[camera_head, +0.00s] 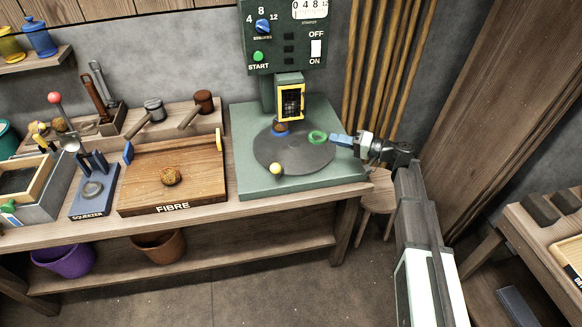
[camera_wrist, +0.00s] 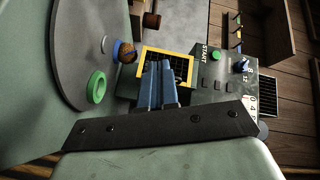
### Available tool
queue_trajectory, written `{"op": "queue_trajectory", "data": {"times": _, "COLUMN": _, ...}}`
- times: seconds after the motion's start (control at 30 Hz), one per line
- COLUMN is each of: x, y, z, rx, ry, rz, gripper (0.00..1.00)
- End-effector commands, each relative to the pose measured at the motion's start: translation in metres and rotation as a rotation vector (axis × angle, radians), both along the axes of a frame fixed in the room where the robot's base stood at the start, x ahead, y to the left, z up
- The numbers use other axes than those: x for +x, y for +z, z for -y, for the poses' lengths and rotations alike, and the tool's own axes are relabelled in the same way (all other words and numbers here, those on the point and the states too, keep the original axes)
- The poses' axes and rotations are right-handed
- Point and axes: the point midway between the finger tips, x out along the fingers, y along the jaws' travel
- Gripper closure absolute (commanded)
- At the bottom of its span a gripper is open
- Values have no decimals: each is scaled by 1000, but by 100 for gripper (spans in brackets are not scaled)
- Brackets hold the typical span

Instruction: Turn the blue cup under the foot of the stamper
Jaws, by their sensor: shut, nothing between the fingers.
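The blue cup (camera_head: 281,131) sits on the dark round turntable (camera_head: 290,155) near its back edge, with a brown ball of fibre (camera_head: 280,125) in it. It also shows in the wrist view (camera_wrist: 116,46). The stamper (camera_head: 288,60) is a green machine. A yellow-framed mesh guard (camera_head: 291,102) hangs just above and behind the blue cup; I cannot make out the foot. A green ring-shaped cup (camera_head: 317,137) sits right of the blue one, seemingly empty. My gripper (camera_head: 335,139) is shut and empty, its blue fingers just right of the green cup, apart from it in the wrist view.
A yellow ball knob (camera_head: 277,169) stands at the turntable's front edge. Left of the stamper are a wooden fibre tray (camera_head: 190,170) with a brown ball and a blue squeezer (camera_head: 95,190). The control panel (camera_head: 288,35) rises above the guard. The turntable's front part is clear.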

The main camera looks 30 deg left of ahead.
Motion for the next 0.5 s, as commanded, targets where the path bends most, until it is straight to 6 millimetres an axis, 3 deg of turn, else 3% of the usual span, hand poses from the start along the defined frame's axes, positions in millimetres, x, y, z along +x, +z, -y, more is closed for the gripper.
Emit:
{"op": "queue_trajectory", "data": {"times": 0.1, "x": -26, "y": -20, "z": 7, "rx": -114, "ry": 172, "rz": -88, "gripper": 100}}
{"op": "queue_trajectory", "data": {"times": 0.23, "x": -54, "y": -29, "z": 20, "rx": -203, "ry": 300, "rz": -190, "gripper": 100}}
{"op": "queue_trajectory", "data": {"times": 0.5, "x": -70, "y": -28, "z": 25, "rx": -249, "ry": 361, "rz": -313, "gripper": 100}}
